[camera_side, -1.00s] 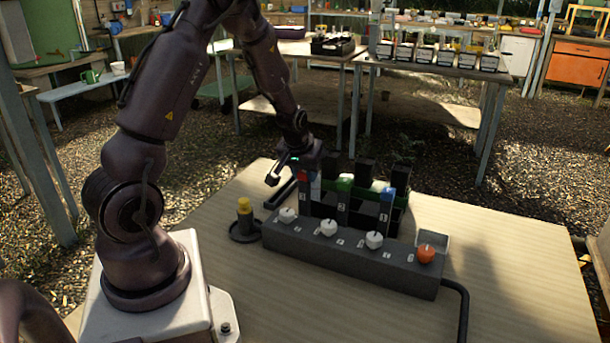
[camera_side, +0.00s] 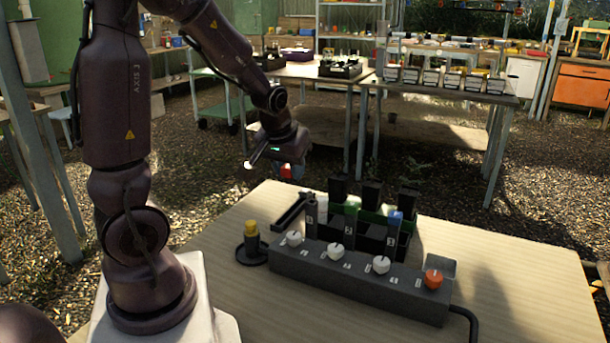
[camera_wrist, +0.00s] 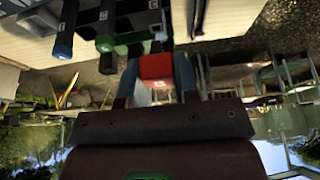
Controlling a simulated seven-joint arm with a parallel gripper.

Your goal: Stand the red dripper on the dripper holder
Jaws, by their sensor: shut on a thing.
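My gripper (camera_side: 280,152) is up in the air above the back left of the table. It is shut on the red dripper (camera_side: 286,171), which hangs below it, clear of the table. In the wrist view the red dripper (camera_wrist: 156,67) sits between the two fingers, its lower part blurred or hidden. A small round black stand (camera_side: 252,257) with a yellow-topped piece (camera_side: 251,230) in it stands left of the grey box. I cannot tell for sure which piece is the dripper holder.
A long grey box (camera_side: 350,280) with white knobs and one orange knob (camera_side: 433,278) lies across the table. Behind it stands a dark rack (camera_side: 370,238) with green and blue-topped pieces. A black slotted rail (camera_side: 292,210) lies left of the rack.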

